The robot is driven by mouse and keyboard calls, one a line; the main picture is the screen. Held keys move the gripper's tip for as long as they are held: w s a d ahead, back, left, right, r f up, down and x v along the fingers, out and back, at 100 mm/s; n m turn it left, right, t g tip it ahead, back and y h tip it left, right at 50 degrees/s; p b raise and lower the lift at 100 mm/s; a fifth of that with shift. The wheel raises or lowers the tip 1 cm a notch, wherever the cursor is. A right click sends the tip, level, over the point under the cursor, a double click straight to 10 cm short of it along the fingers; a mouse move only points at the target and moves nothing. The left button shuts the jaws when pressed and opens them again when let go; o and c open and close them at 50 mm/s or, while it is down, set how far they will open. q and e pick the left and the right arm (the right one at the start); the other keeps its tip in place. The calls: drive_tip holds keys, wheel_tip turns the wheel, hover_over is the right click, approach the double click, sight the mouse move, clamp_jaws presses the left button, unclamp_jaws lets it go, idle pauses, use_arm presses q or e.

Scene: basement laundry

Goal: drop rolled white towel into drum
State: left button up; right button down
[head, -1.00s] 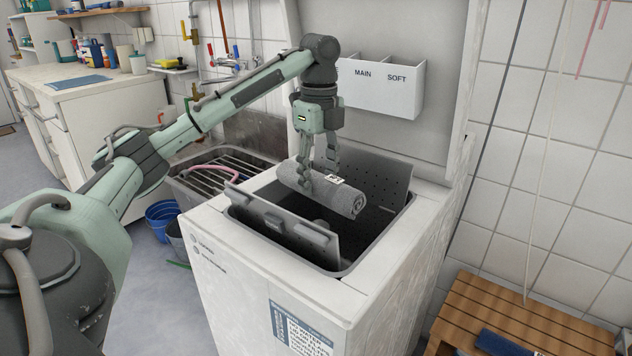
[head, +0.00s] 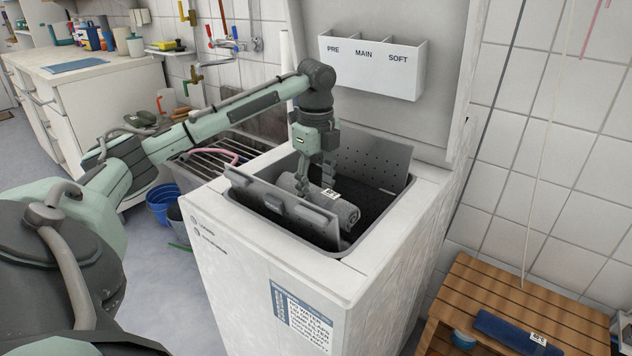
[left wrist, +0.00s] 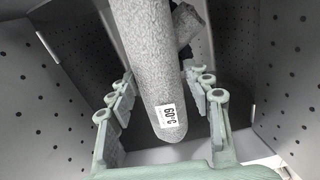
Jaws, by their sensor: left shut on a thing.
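A rolled grey towel (head: 338,212) with a white tag is inside the top opening of the washing machine, between the raised door flaps of the drum (head: 372,158). No white towel shows; this roll looks grey. My left gripper (head: 314,184) points down into the opening and is shut on the roll. In the left wrist view the roll (left wrist: 150,65), with its "60°C" tag, lies between the fingers (left wrist: 160,105), and the perforated flaps stand on both sides. The drum floor is mostly hidden. My right gripper is not in view.
Another grey piece (left wrist: 187,22) shows beside the roll in the left wrist view. A wooden slatted bench (head: 540,300) at right holds a dark blue roll (head: 508,330). The raised lid with a dispenser box (head: 372,68) stands behind. A sink (head: 200,178) is at left.

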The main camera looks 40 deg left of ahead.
sight(316, 187)
use_arm(q)
drive_tip(key=o, duration=1.3)
wheel_tip(316, 187, up, 12)
drive_tip(key=shift+r, duration=0.1)
idle(0.3)
wheel_tip(316, 187, down, 12)
drive_tip(key=shift+f, duration=0.2)
drive_tip(key=shift+w+r, duration=0.1)
drive_tip(key=shift+r, duration=1.4)
